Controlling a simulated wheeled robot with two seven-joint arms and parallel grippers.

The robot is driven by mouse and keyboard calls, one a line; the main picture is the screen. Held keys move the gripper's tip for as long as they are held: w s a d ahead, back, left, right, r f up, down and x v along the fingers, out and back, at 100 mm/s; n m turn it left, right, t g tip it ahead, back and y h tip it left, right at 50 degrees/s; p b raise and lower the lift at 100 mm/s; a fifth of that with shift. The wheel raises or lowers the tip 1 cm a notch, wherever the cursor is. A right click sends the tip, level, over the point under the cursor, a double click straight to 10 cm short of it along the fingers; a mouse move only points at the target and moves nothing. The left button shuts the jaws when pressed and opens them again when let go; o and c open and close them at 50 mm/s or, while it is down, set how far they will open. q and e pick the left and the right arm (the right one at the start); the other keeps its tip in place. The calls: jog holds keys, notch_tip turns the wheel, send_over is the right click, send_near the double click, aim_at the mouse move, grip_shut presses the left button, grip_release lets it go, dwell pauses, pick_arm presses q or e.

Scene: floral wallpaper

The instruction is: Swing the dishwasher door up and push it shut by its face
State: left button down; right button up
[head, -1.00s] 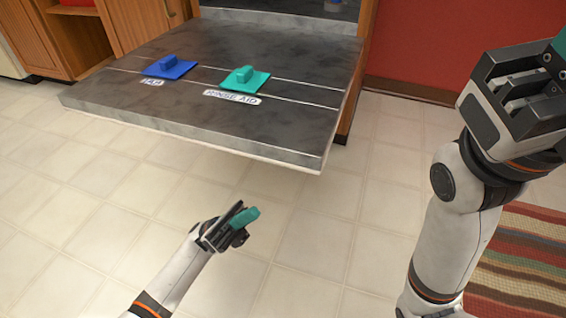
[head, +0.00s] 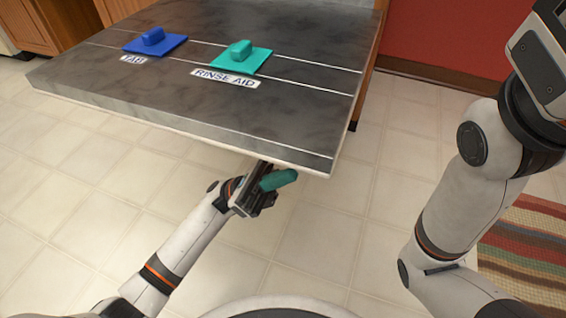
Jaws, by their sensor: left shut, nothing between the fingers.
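The dishwasher door (head: 190,88) hangs open in the head view, lying roughly flat with its dark inner side facing up. A blue lid marked TAB (head: 155,41) and a teal lid marked RINSE AID (head: 240,57) sit on it. My left gripper (head: 272,172) is shut and empty at the door's front edge, right of its middle. Its fingertips are partly hidden near the door's underside, and I cannot tell whether they touch it. The door's outer face is hidden below. My right arm (head: 470,180) stands at the right, its gripper's fingers outside the picture.
Wooden cabinets (head: 60,22) stand behind the door at the left. A red wall (head: 450,40) is at the back right. A striped rug (head: 525,245) lies at the lower right. The tiled floor (head: 330,235) in front of the door is clear.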

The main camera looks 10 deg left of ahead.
aim_at(283, 162)
pick_arm(q)
notch_tip(283, 162, up, 4)
jog(key=shift+f+b, duration=0.1)
jog(key=shift+b, duration=0.5)
jog(key=shift+w, duration=0.1)
